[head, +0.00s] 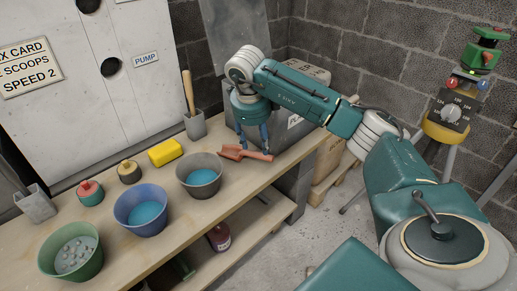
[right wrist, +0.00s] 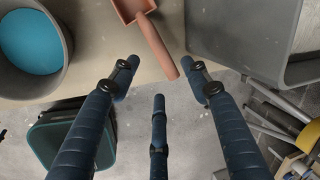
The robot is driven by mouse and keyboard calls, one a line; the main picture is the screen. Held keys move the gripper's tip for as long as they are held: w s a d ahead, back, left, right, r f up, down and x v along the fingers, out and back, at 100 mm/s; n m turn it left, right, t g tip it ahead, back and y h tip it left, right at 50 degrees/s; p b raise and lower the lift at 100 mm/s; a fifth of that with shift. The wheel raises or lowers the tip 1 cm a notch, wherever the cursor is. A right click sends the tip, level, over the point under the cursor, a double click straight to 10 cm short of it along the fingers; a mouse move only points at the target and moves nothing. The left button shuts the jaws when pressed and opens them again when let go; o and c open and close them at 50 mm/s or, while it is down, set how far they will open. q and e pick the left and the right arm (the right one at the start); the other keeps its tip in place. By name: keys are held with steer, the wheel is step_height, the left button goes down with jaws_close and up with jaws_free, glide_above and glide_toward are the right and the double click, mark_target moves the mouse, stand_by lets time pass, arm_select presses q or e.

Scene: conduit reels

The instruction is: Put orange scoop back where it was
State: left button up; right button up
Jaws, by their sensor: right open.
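The orange scoop (head: 245,153) lies on the wooden bench between the grey bucket and the grey bin. In the right wrist view its pan is at the top and its handle (right wrist: 157,45) points down toward my fingers. My right gripper (head: 254,144) is open and empty above the handle; in the wrist view the handle's end shows near the middle of the spread fingers (right wrist: 161,72). Whether any finger touches it I cannot tell. A grey holder (head: 38,204) at the bench's left end looks empty. Another grey holder (head: 195,126) has a wooden-handled tool in it. My left gripper is not in view.
A green bucket (head: 70,273) of stones, a blue bucket (head: 141,221) and a grey bucket (head: 199,186) with blue contents line the bench front. The grey bin (head: 292,133) is close beside my right gripper.

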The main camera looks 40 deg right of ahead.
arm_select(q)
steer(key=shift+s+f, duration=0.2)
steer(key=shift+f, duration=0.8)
arm_select(e)
steer(key=v, duration=0.3)
steer(key=shift+r, duration=0.4)
